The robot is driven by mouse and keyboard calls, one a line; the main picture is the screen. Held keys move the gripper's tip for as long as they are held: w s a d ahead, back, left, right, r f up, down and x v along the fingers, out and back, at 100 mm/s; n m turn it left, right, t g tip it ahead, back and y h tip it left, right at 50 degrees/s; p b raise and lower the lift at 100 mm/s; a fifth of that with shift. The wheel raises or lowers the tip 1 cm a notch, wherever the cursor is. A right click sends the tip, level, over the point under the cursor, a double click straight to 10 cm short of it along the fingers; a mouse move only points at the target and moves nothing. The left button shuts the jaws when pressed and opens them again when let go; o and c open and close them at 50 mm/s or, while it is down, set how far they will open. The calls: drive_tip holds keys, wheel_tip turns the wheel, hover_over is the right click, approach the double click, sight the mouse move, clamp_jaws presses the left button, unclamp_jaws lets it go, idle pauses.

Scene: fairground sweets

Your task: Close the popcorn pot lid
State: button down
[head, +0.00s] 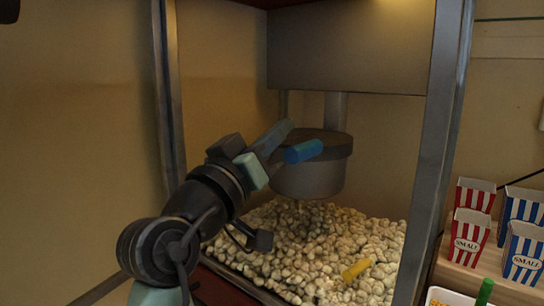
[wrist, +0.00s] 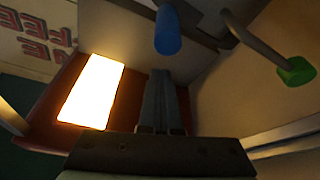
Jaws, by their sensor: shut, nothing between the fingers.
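The popcorn pot (head: 306,181) hangs inside the glass-sided machine above the popcorn, a grey metal pot with a dark round lid (head: 338,143) at its top. The lid looks flat on the pot, but whether it is fully shut I cannot tell. A blue handle (head: 303,151) sticks out from the pot's near side; a blue handle end also shows at the top of the wrist view (wrist: 167,32). My gripper (head: 277,135) is just left of the blue handle, near the lid's left edge. Its fingers (wrist: 161,82) are together and empty. Contact cannot be told.
Popcorn (head: 320,245) fills the machine floor, with a yellow handle (head: 356,270) in it. The machine's right post (head: 440,130) stands between the pot and striped boxes (head: 470,230). A green handle (wrist: 297,70) and a bright lamp (wrist: 92,92) show in the wrist view.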

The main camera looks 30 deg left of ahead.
drive_tip(key=f+m+b, duration=0.1)
drive_tip(key=m, duration=0.1)
drive_tip(key=d+m+h+b, duration=0.1)
drive_tip(key=m+b, duration=0.1)
drive_tip(key=shift+f+h+b, duration=0.3)
drive_tip(key=shift+f, duration=0.1)
drive_tip(key=shift+f, duration=0.1)
idle(0.4)
